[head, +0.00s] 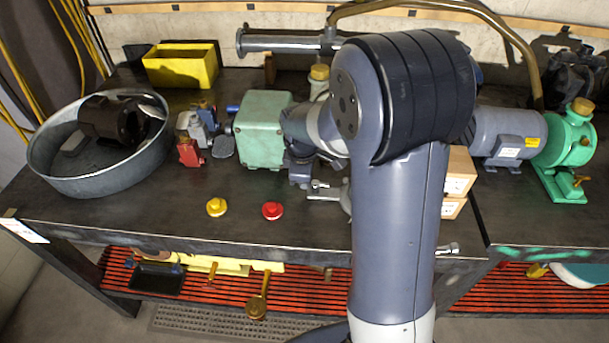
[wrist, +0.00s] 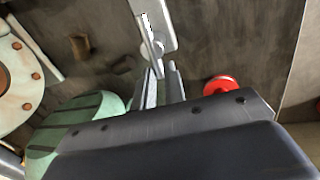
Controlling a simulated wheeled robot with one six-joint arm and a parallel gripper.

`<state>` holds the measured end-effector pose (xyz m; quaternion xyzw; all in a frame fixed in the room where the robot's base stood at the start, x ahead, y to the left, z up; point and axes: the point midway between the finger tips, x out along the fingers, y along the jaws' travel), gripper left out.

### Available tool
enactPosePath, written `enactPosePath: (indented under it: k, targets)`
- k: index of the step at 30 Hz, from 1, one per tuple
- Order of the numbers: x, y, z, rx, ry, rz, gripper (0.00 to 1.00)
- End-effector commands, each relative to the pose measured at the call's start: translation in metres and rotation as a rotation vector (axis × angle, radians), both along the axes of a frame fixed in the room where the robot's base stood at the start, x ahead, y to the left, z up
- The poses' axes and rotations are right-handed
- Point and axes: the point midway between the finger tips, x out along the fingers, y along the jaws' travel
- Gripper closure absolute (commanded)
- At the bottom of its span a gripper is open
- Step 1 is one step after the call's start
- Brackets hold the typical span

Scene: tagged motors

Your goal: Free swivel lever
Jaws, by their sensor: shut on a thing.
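A light grey metal lever (head: 326,191) shows just right of my gripper in the head view. In the wrist view the lever (wrist: 155,24) is a pale plate with a slot and a narrow end between my fingertips. My gripper (wrist: 161,82) is shut on that narrow end. In the head view my gripper (head: 301,174) hangs low over the bench, beside the green motor box (head: 262,130), and my arm hides part of the lever's far end. I cannot tell what the lever is joined to.
A red knob (head: 272,210) and a yellow knob (head: 216,207) stand on the bench (head: 150,215) in front. A round metal tub (head: 95,185) is left, with small red, grey and blue parts nearby. Wooden blocks (head: 459,172) and a green-and-grey pump (head: 565,140) stand right.

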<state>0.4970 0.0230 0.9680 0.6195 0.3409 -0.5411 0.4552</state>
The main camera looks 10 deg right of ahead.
Motion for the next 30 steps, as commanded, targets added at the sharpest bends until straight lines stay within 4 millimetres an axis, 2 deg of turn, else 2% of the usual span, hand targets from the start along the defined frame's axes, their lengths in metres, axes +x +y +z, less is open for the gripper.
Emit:
enactPosePath:
  k: [9, 21, 22, 29, 30]
  targets:
    - [-0.0012, 0.0005, 0.0012, 0.000, -0.002, 0.066, 1.00]
    - [-0.0013, 0.0006, 0.0010, 0.000, -0.002, 0.071, 1.00]
    - [-0.0013, 0.0006, 0.0010, 0.000, -0.002, 0.071, 0.86]
    - [-0.0016, 0.0005, 0.0006, 0.000, -0.001, 0.070, 0.67]
    - [-0.0017, 0.0004, 0.0005, 0.000, -0.001, 0.069, 0.67]
